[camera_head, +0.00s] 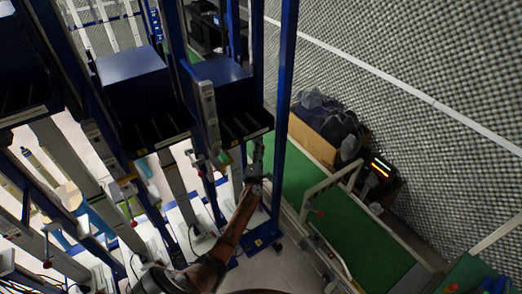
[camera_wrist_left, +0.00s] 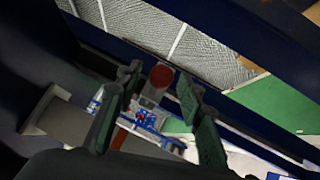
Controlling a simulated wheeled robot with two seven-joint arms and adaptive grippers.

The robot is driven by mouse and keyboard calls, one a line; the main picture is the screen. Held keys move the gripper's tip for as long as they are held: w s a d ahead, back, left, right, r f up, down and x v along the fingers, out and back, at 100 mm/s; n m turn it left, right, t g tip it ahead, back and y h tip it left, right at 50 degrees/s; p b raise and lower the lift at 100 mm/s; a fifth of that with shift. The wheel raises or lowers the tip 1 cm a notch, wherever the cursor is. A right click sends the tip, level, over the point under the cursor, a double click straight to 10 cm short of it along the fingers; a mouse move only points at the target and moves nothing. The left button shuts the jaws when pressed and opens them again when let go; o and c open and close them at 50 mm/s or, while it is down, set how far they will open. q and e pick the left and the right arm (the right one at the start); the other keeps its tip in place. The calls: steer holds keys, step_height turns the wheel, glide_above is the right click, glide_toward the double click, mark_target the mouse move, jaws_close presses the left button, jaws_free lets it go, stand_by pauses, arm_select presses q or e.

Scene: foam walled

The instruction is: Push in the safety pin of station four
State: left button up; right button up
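In the left wrist view a round red knob (camera_wrist_left: 161,76), which looks like the head of a safety pin, shows between the fingers of my left gripper (camera_wrist_left: 158,104). The dark green fingers are apart on either side of it, and I cannot tell whether they touch it. In the head view my left gripper (camera_head: 256,162) is up at the rightmost blue frame post, below a dark blue box (camera_head: 222,82). The pin there is hidden or too small to make out. No station number is readable. My right gripper is not in view.
More blue frames with boxes (camera_head: 132,70) stand to the left. Other red knobs (camera_head: 133,223) hang on them. A brown carton (camera_head: 315,138) of dark items stands by the foam wall (camera_head: 430,70).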

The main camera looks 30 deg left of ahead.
arm_select(q)
steer(key=shift+d, duration=0.1)
steer(key=shift+s+d+f, duration=0.1)
steer(key=shift+s, duration=0.1)
steer(key=v, duration=1.1)
steer(key=shift+s, duration=0.35)
steer(key=shift+d, duration=0.1)
